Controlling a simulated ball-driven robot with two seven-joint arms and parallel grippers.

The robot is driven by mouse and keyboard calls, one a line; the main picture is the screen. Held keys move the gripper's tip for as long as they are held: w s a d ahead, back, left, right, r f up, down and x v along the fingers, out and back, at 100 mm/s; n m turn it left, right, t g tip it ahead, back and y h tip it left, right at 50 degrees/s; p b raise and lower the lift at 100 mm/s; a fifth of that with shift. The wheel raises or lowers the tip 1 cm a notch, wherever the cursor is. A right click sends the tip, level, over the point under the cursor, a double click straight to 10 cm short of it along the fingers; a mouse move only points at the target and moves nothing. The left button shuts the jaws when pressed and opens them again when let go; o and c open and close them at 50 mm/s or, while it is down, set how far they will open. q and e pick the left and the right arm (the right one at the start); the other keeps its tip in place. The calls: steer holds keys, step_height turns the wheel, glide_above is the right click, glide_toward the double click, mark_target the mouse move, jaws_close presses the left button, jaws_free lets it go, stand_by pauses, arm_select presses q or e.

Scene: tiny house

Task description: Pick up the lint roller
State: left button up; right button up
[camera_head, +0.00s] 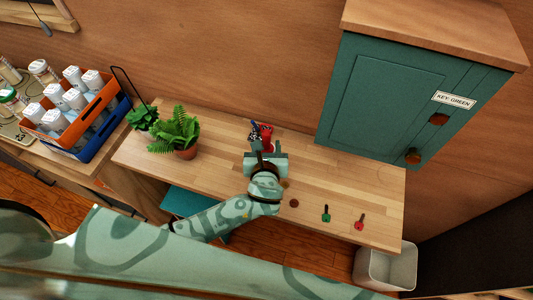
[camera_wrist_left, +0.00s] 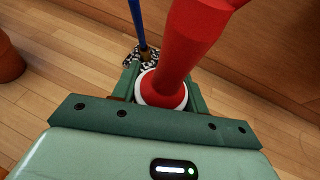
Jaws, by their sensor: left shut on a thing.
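The lint roller (camera_head: 266,135) appears to be the red thing at the back of the wooden counter, with its red body and a white ring at its lower end large in the left wrist view (camera_wrist_left: 190,50). My left gripper (camera_head: 262,153) is at the lint roller, reaching over the counter from the front. In the left wrist view its jaws (camera_wrist_left: 160,95) are shut around the red body near the white ring. The fingertips are partly hidden. My right gripper is not in view.
A blue stick (camera_wrist_left: 136,18) with a black-and-white patterned part stands close beside the roller. A potted fern (camera_head: 175,132) is to the left. A green key (camera_head: 326,213) and a red key (camera_head: 360,222) lie right. A green cabinet (camera_head: 385,95) stands at the back right.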

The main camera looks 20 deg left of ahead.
arm_select(q)
steer(key=shift+r, duration=0.1)
step_height(320, 180, up, 4)
steer(key=p, duration=0.5)
steer(key=shift+r, duration=0.1)
steer(key=s+r+p, duration=0.1)
steer(key=p, duration=0.1)
steer(key=s+d+r+p, duration=0.1)
steer(key=s+r+p, duration=0.2)
steer(key=r+p, duration=0.1)
steer(key=p, duration=0.1)
steer(key=shift+s+d+r, duration=0.2)
steer(key=shift+d+r, duration=0.05)
steer(key=shift+d, duration=0.1)
steer(key=p, duration=0.5)
glide_toward(269, 136)
steer(key=shift+s+d+r, duration=0.1)
steer(key=shift+s+d, duration=0.75)
steer(key=shift+s, duration=0.05)
